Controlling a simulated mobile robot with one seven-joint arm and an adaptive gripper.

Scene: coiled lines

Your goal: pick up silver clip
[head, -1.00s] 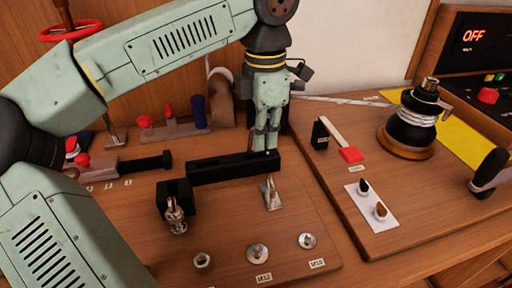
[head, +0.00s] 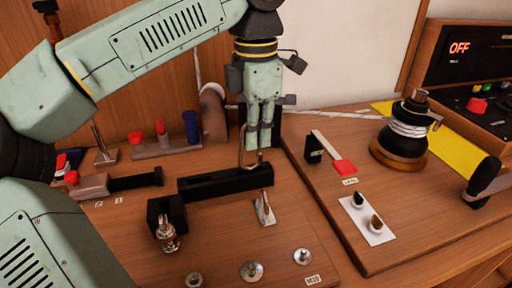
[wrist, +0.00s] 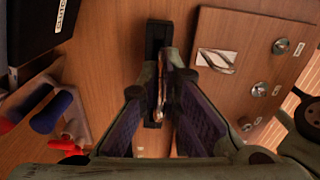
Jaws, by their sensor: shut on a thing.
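The silver clip (head: 242,153) is a bent, hook-like metal loop hanging below my gripper (head: 258,142) in the head view. My gripper is shut on it. The clip's lower end shows just above the long black holder bar (head: 225,182); I cannot tell for sure whether it is clear of the bar. In the wrist view the clip (wrist: 159,100) shows as a shiny strip between the two dark finger pads, with the black bar (wrist: 155,45) beyond. The fingers hide part of the clip.
A red-ended lever (head: 342,166) and a coiled spool (head: 408,130) are to the right. A tool rack (head: 165,148) is behind left.

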